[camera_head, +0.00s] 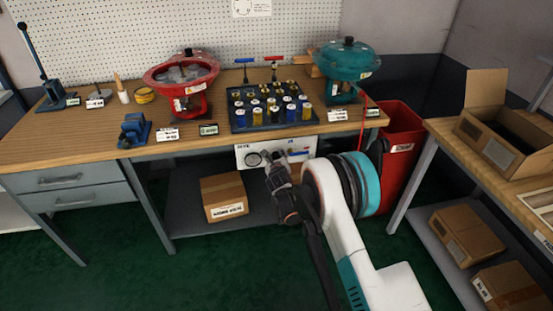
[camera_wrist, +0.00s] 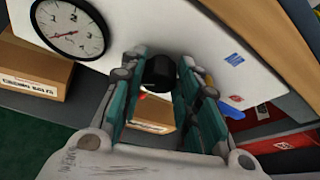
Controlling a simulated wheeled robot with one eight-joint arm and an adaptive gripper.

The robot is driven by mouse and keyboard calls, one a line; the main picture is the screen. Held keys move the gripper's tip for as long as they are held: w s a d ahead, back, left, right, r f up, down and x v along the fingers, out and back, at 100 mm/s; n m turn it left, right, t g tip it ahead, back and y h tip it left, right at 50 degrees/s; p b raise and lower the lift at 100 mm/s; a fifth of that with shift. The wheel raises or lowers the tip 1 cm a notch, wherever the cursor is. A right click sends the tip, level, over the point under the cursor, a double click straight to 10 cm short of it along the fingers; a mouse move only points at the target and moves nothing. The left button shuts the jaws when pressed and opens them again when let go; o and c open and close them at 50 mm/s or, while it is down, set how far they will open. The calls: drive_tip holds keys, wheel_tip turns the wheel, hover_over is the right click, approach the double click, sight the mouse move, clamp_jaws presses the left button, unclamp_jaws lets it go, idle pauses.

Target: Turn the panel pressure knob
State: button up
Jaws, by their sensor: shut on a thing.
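The white panel (camera_head: 308,143) is fixed under the front edge of the workbench. In the wrist view the same panel (camera_wrist: 135,28) carries a round dial gauge (camera_wrist: 70,28) at the upper left. A dark round knob (camera_wrist: 160,72) stands out from the panel between the teal fingers of my gripper (camera_wrist: 158,95). The fingers are shut on the knob, one on each side. In the head view my gripper (camera_head: 275,172) reaches the panel and hides the knob. A blue part (camera_wrist: 232,108) shows at the panel's lower right.
On the workbench (camera_head: 80,135) stand a red actuator (camera_head: 182,72), a teal actuator (camera_head: 343,65) and a dark tray (camera_head: 236,122) of small cylinders. A cardboard box (camera_head: 222,196) sits on the shelf below. A red bin (camera_head: 402,150) stands right of the bench.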

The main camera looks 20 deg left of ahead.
drive_tip(key=n, duration=0.1)
drive_tip(key=n+t+h, duration=0.1)
drive_tip(key=n, duration=0.1)
drive_tip(key=shift+s+a+f+n+t+h, duration=0.15)
drive_tip(key=shift+a+f+n+t+h, duration=0.05)
drive_tip(key=shift+a+n+t+h, duration=0.1)
drive_tip(key=shift+f+n+t+h, duration=0.1)
drive_tip(key=shift+n+t+h, duration=0.45)
drive_tip(key=shift+n, duration=0.85)
drive_tip(key=shift+t, duration=0.25)
drive_tip(key=o, duration=1.1)
drive_tip(key=shift+c, duration=0.2)
drive_tip(key=v, duration=1.2)
drive_tip(key=shift+d, duration=0.1)
